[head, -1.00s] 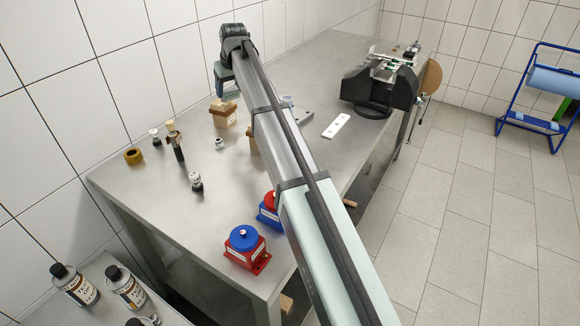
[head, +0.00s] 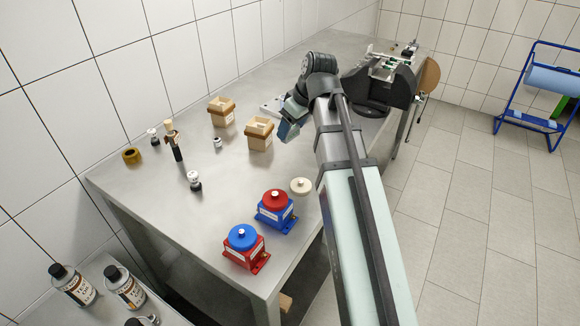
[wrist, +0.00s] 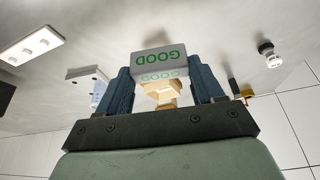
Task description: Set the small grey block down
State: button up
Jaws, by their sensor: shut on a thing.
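The small grey block (wrist: 165,57), marked "GOOD" in green, sits between the two blue-grey fingers of my gripper (wrist: 162,72) in the wrist view. The gripper is shut on it. In the head view my gripper (head: 288,131) hangs over the bench, just right of the right wooden box. I cannot make out the block in the head view. How far it is above the bench top is hard to tell.
The metal bench (head: 235,195) holds two wooden boxes (head: 221,118) (head: 260,141), a blue-capped red pump (head: 245,258), a red-capped blue pump (head: 275,217) and a cream disc (head: 301,186). A black fixture (head: 408,88) stands behind right. Small bottles stand at left.

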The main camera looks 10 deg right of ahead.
jog(key=shift+s+n, duration=0.2)
jog(key=shift+n, duration=0.5)
jog(key=shift+a+f, duration=0.1)
jog(key=shift+f, duration=4.95)
jog(key=o, duration=1)
jog(key=shift+f, duration=0.1)
jog(key=v, duration=1.2)
jog(key=shift+w+d, duration=0.2)
jog(key=shift+w, duration=0.05)
